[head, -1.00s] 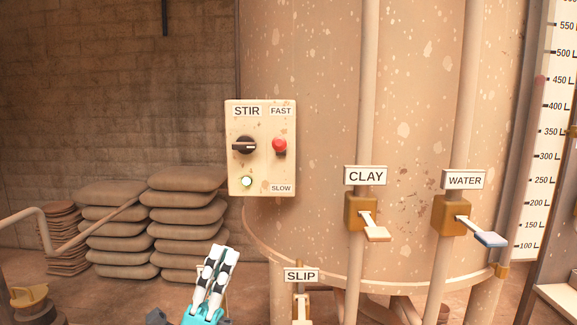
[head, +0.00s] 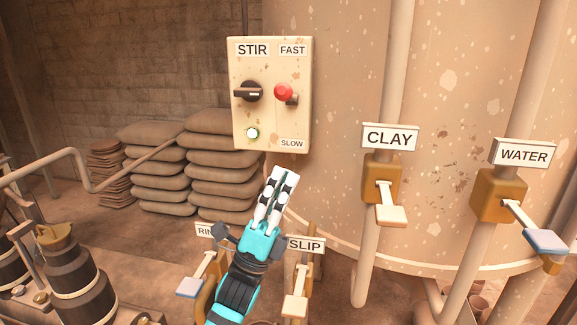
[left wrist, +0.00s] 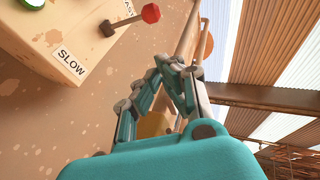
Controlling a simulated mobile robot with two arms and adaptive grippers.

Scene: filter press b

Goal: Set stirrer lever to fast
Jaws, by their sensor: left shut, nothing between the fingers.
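The stirrer lever, with a red knob (head: 283,92), sticks out of the cream STIR box (head: 272,130) on the tank. The knob sits nearer the FAST label (head: 292,50) than the SLOW label (head: 291,143). The lever also shows at the top of the left wrist view (left wrist: 150,13), with the SLOW label (left wrist: 70,62) beside it. My left gripper (head: 284,178) is shut and empty, below the box and apart from the lever. My right gripper is not in view.
The CLAY (head: 390,215), WATER (head: 545,241) and SLIP (head: 296,303) valve handles are lower down. Stacked sacks (head: 215,160) stand behind at the left.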

